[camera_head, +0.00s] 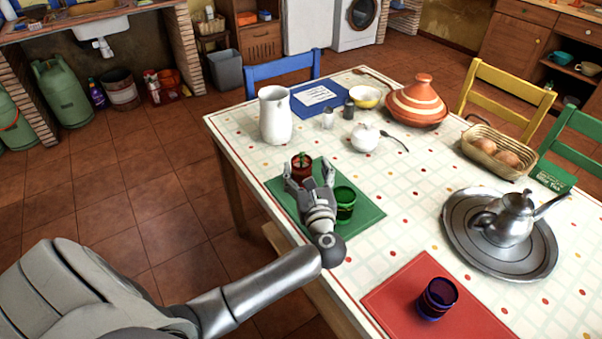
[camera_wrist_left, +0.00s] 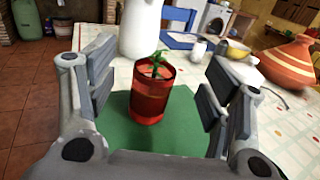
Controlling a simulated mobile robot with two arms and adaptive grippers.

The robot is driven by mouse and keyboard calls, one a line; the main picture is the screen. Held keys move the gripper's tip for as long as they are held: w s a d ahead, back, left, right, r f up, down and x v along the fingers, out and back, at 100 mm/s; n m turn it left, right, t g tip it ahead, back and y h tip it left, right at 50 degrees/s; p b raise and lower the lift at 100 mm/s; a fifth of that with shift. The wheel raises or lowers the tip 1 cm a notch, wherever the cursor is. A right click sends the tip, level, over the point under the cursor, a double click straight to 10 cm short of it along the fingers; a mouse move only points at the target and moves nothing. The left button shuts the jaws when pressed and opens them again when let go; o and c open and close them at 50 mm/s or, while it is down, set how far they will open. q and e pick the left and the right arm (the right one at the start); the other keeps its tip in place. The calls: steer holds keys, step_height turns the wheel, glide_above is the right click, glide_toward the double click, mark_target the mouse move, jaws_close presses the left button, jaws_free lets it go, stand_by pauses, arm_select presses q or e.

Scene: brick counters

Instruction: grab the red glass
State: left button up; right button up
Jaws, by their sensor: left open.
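The red glass (camera_head: 301,167) stands upright on a green placemat (camera_head: 370,212), with a green sprig sticking out of its top. In the left wrist view the red glass (camera_wrist_left: 151,93) sits between the two fingers, with a gap on each side. My left gripper (camera_head: 311,176) is open, its fingers on either side of the red glass at the table's left edge; it also shows in the left wrist view (camera_wrist_left: 155,90). The fingers partly hide the glass in the head view. My right gripper does not show.
A green glass (camera_head: 345,204) stands just right of my left gripper. A white pitcher (camera_head: 275,116) is behind it. A metal tray (camera_head: 461,255) holds a teapot (camera_head: 508,218). The table's middle is fairly clear.

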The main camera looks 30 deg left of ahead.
mark_target(303, 176)
arm_select(q)
steer(key=f, duration=0.6)
steer(key=shift+w+a, duration=0.3)
steer(key=shift+w, duration=0.05)
steer(key=x, duration=0.6)
steer(key=shift+w+a+f+p, duration=0.2)
steer(key=shift+w+p, duration=0.05)
steer(key=shift+p, duration=0.1)
steer(key=shift+c, duration=0.4)
steer(key=c, duration=1.1)
